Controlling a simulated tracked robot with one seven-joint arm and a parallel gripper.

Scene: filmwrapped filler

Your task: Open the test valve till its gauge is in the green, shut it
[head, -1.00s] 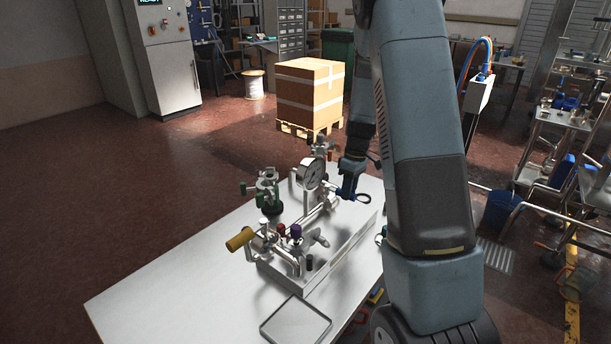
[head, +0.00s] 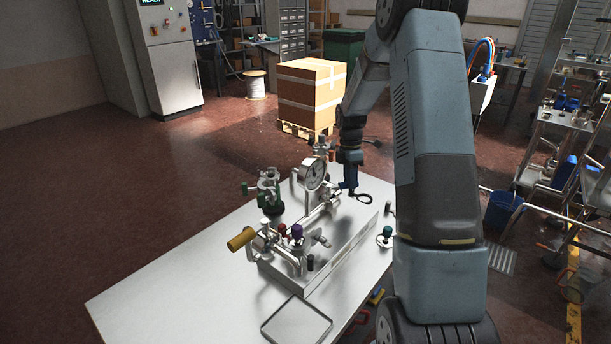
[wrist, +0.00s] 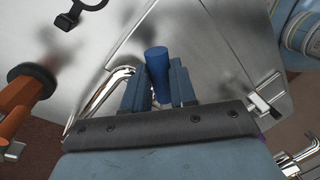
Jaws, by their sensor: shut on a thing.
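A round white-faced gauge (head: 313,173) stands upright on the silver pipework at the back of the bench rig. Its needle and any green band are too small to read. My gripper (head: 348,188) points down just right of the gauge. In the wrist view my gripper (wrist: 160,90) is shut on a blue handle (wrist: 158,68), with a dark finger on each side. A bent chrome pipe (wrist: 105,90) runs beside it. I cannot tell from these views how far the valve is turned; its body is mostly hidden by my gripper.
A black ring (head: 362,197) lies right of my gripper. An empty grey tray (head: 297,322) lies in front. The bench's left side (head: 170,290) is clear.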

